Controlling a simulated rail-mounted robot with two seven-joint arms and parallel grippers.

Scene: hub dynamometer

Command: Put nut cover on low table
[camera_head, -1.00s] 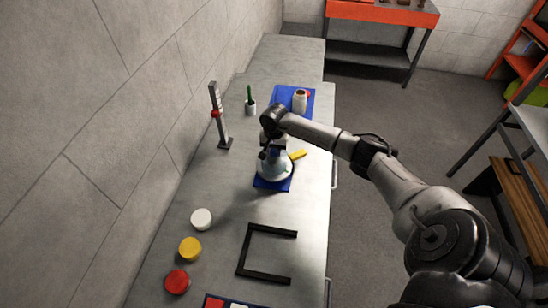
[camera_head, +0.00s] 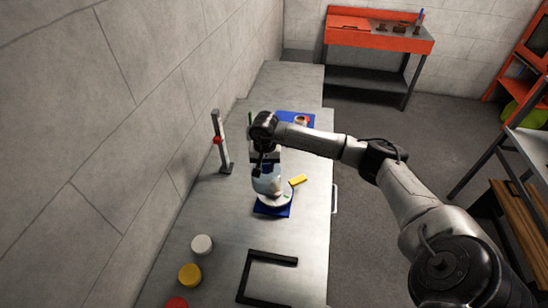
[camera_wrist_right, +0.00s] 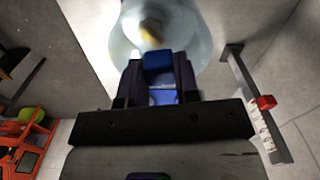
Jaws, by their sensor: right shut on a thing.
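The nut cover (camera_head: 266,184) looks like a pale, translucent rounded cover in the head view. My right gripper (camera_head: 262,164) is shut on its top and holds it over a white round disc (camera_head: 276,201) on a blue mat (camera_head: 277,211). I cannot tell whether cover and disc touch. In the right wrist view, the cover (camera_wrist_right: 190,25) is a wide translucent round shape just past the fingers (camera_wrist_right: 158,68). A low wooden-topped bench (camera_head: 512,209) stands at the right; I cannot tell if it is the low table. My left gripper is not in view.
The grey workbench (camera_head: 220,222) runs along the wall. It holds a post with a red slider (camera_head: 217,140), a yellow piece (camera_head: 298,180), white (camera_head: 202,244), yellow (camera_head: 189,274) and red discs, and a black frame (camera_head: 246,272). An orange bench (camera_head: 380,35) stands behind open floor.

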